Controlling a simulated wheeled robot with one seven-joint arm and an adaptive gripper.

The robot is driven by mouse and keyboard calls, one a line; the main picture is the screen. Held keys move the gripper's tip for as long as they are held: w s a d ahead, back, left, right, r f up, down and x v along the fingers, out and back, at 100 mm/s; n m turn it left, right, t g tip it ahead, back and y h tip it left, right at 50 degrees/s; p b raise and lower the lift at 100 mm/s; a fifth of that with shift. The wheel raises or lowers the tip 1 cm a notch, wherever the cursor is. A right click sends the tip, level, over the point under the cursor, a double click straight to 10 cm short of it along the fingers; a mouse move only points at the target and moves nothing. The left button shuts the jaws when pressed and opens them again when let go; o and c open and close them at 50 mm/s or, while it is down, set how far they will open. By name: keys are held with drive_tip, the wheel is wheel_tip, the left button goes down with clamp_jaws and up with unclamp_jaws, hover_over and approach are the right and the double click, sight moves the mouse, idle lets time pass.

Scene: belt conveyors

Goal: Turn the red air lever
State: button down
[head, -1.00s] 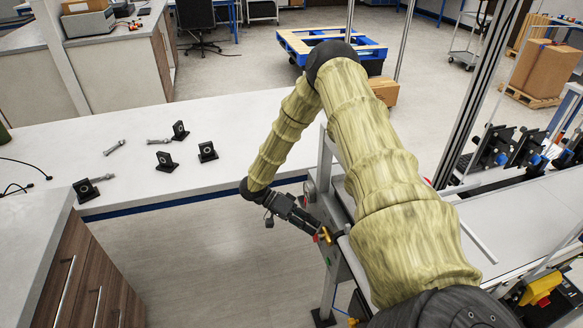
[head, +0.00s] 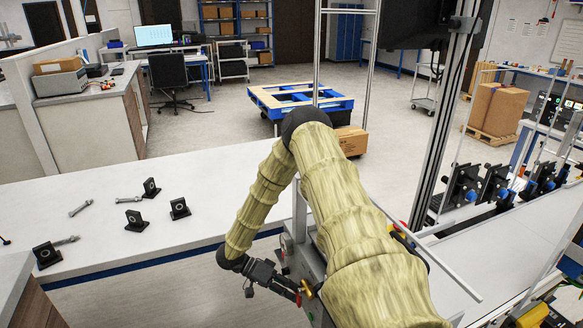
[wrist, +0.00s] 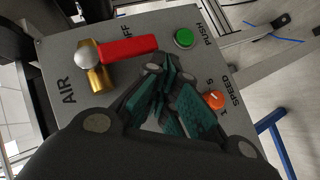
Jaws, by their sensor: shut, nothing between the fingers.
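The red air lever (wrist: 129,49) is a flat red handle on a brass valve (wrist: 96,72) with a silver end, mounted on a grey panel. In the wrist view it points right from the valve, beside the partly covered "OFF" lettering; "AIR" is printed to the left of the valve. My gripper (wrist: 161,68) is shut and empty, its dark-green-padded fingers just below the lever's free end in the picture. I cannot tell whether they touch it. In the head view my gripper (head: 290,292) is beside the small brass valve (head: 307,289), low in the picture.
A green push button (wrist: 184,38) and an orange speed knob (wrist: 214,98) sit close to the fingers on the same panel. In the head view a white counter (head: 110,215) with black brackets and bolts lies to the left. The conveyor (head: 490,255) is to the right.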

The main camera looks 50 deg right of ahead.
idle(0.5)
drive_tip(key=w+b, duration=0.4)
drive_tip(key=w, duration=0.9)
drive_tip(key=shift+a+r+b, duration=0.25)
drive_tip(key=shift+b, duration=0.15)
